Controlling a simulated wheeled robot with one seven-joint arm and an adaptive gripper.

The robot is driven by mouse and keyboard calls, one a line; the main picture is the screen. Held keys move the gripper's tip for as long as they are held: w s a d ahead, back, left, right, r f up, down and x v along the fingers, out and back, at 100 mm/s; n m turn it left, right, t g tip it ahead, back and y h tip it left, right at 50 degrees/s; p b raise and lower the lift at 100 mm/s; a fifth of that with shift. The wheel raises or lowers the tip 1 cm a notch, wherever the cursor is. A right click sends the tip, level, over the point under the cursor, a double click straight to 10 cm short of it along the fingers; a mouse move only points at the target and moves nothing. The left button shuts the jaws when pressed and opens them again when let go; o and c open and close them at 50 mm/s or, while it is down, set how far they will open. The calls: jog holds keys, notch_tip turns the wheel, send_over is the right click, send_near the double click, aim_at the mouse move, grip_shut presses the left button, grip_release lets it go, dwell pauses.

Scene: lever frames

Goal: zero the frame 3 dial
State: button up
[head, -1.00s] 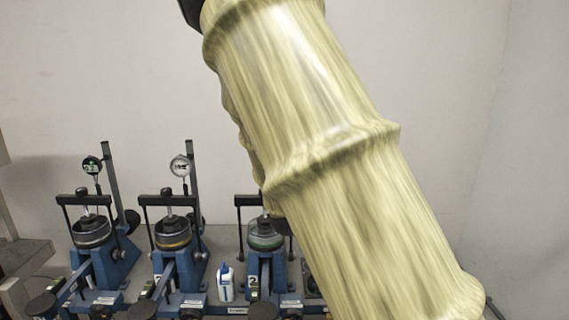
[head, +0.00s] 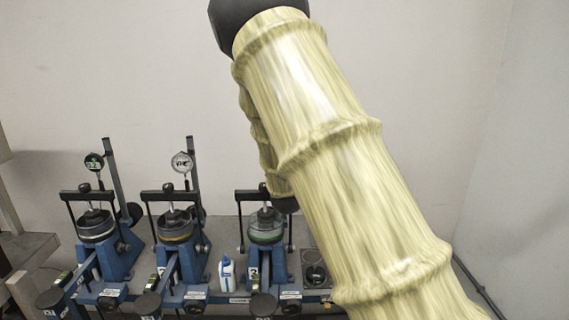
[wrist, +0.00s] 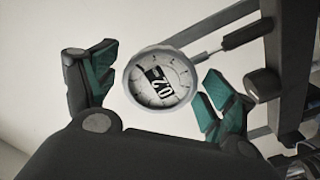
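In the wrist view a round dial (wrist: 161,79) with a pale ring and white face fills the space between my fingers. Its face has tick marks and a black and white plate with large tilted figures. My gripper (wrist: 150,88) is open, with a teal-padded finger on each side of the dial; I see no clear contact. In the head view three blue lever frames stand in a row: left (head: 115,262), middle (head: 188,265) and right (head: 268,262). The right one seems labelled 2. Its dial and my gripper are hidden by my arm. I cannot tell which frame the wrist-view dial belongs to.
The left frame carries a dial with a green display (head: 93,162), the middle one a white dial (head: 181,162). A white and blue bottle (head: 226,274) stands between the middle and right frames. Dark posts and a rod (wrist: 240,36) lie close on the wrist view's right.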

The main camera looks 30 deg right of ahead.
jog(key=c, duration=1)
jog(key=shift+f+b, duration=0.1)
jog(key=shift+b, duration=0.35)
jog(key=m+b, duration=0.1)
jog(key=b, duration=0.1)
jog(key=shift+f+m+b, duration=0.15)
jog(key=shift+m+b, duration=0.15)
jog(key=shift+m, duration=0.1)
jog(key=m+b, duration=0.4)
jog(key=b, duration=0.2)
jog(key=shift+m, duration=0.3)
jog(key=m+b, duration=0.5)
jog(key=b, duration=0.1)
jog(key=shift+r+m+b, duration=0.2)
jog(key=shift+m+b, duration=0.9)
jog(key=shift+m, duration=0.1)
jog(key=shift+r+m, duration=0.1)
jog(key=shift+m, duration=0.2)
